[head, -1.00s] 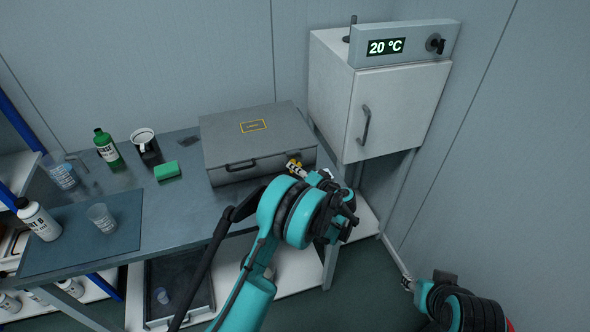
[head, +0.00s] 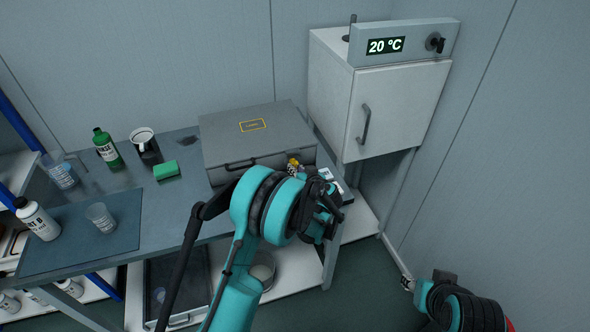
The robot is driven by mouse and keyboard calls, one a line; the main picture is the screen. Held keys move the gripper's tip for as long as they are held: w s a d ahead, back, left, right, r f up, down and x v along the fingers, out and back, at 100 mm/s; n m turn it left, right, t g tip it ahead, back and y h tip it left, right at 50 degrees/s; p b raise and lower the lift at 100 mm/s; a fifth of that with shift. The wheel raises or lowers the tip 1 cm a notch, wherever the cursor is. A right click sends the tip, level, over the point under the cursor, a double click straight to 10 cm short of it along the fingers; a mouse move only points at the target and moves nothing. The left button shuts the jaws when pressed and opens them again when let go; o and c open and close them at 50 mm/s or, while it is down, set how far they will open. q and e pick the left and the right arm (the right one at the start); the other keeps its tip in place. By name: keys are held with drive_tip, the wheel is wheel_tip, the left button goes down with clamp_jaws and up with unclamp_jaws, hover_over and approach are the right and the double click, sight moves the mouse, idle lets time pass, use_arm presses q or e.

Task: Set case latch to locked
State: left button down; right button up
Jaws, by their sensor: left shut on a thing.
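The grey case (head: 225,140) lies closed on the bench, with a dark handle (head: 240,165) on its front and a yellow-edged label on its lid. A small yellow part, likely the latch (head: 293,163), shows at the right of the case front. My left gripper (head: 297,172) is at this spot and shut on the latch; its fingertips are mostly hidden behind my own wrist, so the latch's setting cannot be read. My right gripper (head: 408,284) is at the lower right, away from the bench; its jaws are too small to judge.
A white cabinet (head: 398,105) with a 20 °C display stands right of the case. A device (head: 338,186) lies right of my wrist.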

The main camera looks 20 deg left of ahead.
use_arm(q)
drive_tip(key=shift+n+t+h, duration=0.3)
drive_tip(key=shift+n+h, duration=0.3)
drive_tip(key=shift+n, duration=0.2)
drive_tip(key=c, duration=1.6)
unclamp_jaws()
drive_tip(key=shift+d, duration=0.1)
drive_tip(key=v, duration=1.2)
